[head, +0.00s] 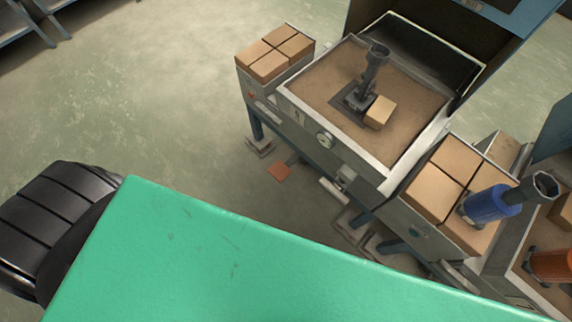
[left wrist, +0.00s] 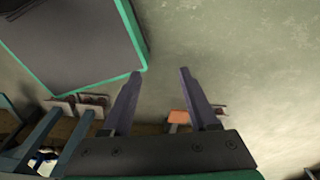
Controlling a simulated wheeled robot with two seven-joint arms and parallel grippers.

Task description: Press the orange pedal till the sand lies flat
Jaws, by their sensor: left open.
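The orange pedal (head: 279,172) lies low near the floor, in front of the sand machine's legs in the head view. It also shows in the left wrist view (left wrist: 178,117), between the fingers and beyond them. The sand (head: 325,76) fills a wide metal-rimmed box and looks mostly level. A grey metal tool (head: 372,70) stands upright in it on a dark square patch, with a tan block (head: 380,112) beside it. My left gripper (left wrist: 160,73) is open and empty, apart from the pedal. It does not show in the head view. My right gripper is in neither view.
Tan blocks fill trays at the box's left (head: 275,53) and right (head: 447,172). A blue cylinder (head: 490,205) and an orange one (head: 552,265) are at the right. Metal legs and feet stand near the pedal. The floor (head: 170,110) left of the machine is clear.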

